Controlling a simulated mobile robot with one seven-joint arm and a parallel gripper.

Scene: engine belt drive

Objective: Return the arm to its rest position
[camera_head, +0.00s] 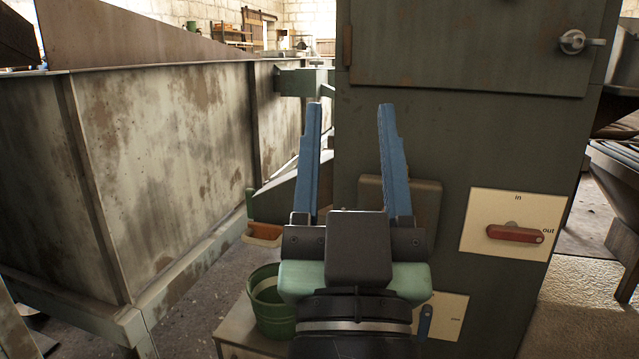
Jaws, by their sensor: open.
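My gripper (350,150) is in the middle of the view, with its two blue fingers pointing up and away. The fingers are wide apart and nothing is between them. It is in front of a grey-green machine cabinet (460,140). Its wrist is at the bottom middle and hides part of the cabinet's lower front. I cannot tell how far the fingertips are from the cabinet.
The cabinet has a red lever (515,234) on a white plate marked in and out, and a blue lever (425,322) lower down. A green bucket (270,305) is left of my wrist. A long stained metal trough (165,150) fills the left. Floor shows between.

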